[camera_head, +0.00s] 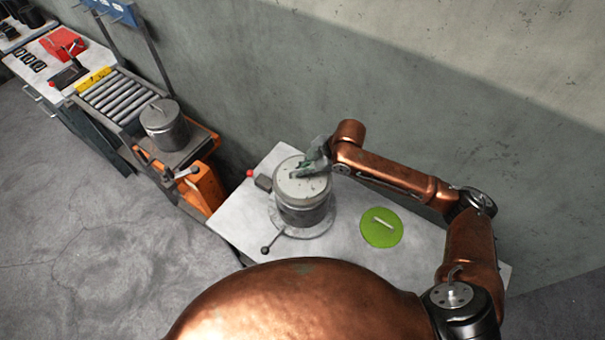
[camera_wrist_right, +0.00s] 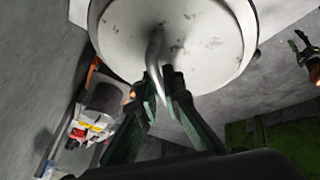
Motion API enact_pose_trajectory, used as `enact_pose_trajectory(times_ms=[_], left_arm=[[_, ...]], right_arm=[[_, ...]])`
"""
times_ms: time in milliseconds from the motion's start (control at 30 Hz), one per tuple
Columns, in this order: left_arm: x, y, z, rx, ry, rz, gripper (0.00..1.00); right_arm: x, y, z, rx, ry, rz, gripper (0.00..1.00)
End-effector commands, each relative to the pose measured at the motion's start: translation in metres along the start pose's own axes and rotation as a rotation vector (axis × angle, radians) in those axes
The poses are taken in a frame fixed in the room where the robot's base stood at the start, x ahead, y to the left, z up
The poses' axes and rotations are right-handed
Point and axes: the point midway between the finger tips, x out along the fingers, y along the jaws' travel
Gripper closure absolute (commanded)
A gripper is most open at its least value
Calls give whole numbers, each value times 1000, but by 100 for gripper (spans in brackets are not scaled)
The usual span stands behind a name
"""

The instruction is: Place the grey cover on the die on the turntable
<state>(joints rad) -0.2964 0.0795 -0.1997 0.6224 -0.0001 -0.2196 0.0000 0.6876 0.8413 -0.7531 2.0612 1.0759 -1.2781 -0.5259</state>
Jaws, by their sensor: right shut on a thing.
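The grey cover (camera_head: 290,187), a pale speckled disc with a bar handle, is at the top of the cylindrical metal die (camera_head: 303,212). The die stands on the turntable (camera_head: 322,229). In the head view the cover looks lined up with the die; I cannot tell whether it rests fully on it. My right gripper (camera_head: 310,170) is at the cover and shut on its handle. My left gripper (camera_wrist_right: 300,42) shows small at the right edge there, fingers apart and empty.
A green disc with a pale handle (camera_head: 381,228) lies on the white table (camera_head: 345,255) right of the turntable. A lever (camera_head: 266,249) sticks out at the turntable's front left. Left of the table, another metal cylinder (camera_head: 165,128) stands at the roller conveyor's end (camera_head: 115,93). A wall is behind.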

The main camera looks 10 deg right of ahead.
Motion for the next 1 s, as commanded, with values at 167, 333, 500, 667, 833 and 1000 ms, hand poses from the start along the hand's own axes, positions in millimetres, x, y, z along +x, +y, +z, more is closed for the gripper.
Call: enact_pose_trajectory(times_ms=[167, 333, 500, 667, 833, 1000], left_arm=[[-1, 0, 3, -1, -4, 0, 60], [-1, 0, 5, -1, -6, 0, 60], [-1, 0, 5, -1, -7, 1, 60], [-1, 0, 6, -1, -7, 1, 60], [-1, 1, 6, -1, -7, 1, 60], [-1, 1, 6, -1, -7, 1, 60]], right_arm=[[-3, 2, -2, -2, 2, 5, 100], [-1, 2, -1, -1, 1, 4, 100], [1, 0, 1, 0, 0, 2, 85], [1, 0, 1, 0, 0, 1, 75], [2, 0, 1, 0, 0, 1, 75], [-1, 1, -1, -1, 0, 1, 75]])
